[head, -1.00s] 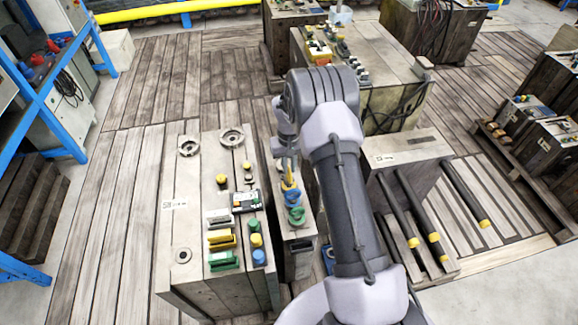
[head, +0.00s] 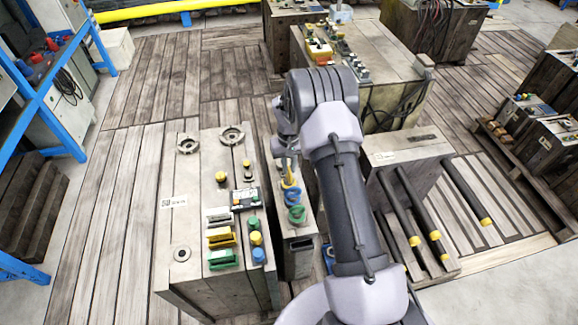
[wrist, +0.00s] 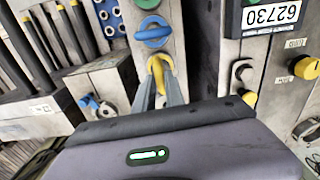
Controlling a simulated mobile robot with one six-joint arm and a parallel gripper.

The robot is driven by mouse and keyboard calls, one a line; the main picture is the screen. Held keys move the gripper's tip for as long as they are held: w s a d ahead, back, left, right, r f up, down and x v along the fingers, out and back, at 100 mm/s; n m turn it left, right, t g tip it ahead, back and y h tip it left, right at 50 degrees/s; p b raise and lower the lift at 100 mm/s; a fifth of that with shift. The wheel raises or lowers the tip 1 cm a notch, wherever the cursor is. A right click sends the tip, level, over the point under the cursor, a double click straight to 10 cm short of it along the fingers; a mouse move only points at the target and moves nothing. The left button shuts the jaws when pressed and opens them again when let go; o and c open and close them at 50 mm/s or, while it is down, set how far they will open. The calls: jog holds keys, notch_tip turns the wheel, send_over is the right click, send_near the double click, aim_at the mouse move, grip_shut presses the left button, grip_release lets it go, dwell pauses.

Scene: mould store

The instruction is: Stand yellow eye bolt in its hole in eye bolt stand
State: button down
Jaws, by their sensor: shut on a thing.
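The yellow eye bolt (wrist: 156,66) is between the fingertips of my gripper (wrist: 160,88) in the wrist view. My gripper is shut on it. In the head view the yellow eye bolt (head: 289,184) shows just below my gripper (head: 288,168), over the narrow eye bolt stand (head: 302,246). A blue eye bolt (wrist: 153,32) and a green eye bolt (wrist: 148,3) stand in line beyond it on the stand. The foot of the yellow bolt and its hole are hidden, so I cannot tell whether it is inside the hole.
A wide block (head: 180,226) left of the stand carries a labelled black box (wrist: 270,15), yellow knobs and coloured clamps. A block with black bars (head: 408,150) stands to the right, beyond my arm. Wooden floor (head: 130,170) is free at the left.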

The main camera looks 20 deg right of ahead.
jog(key=shift+f+b, duration=0.3)
jog(key=shift+f, duration=0.1)
jog(key=c, duration=1.3)
grip_release()
jog(key=shift+r, duration=0.15)
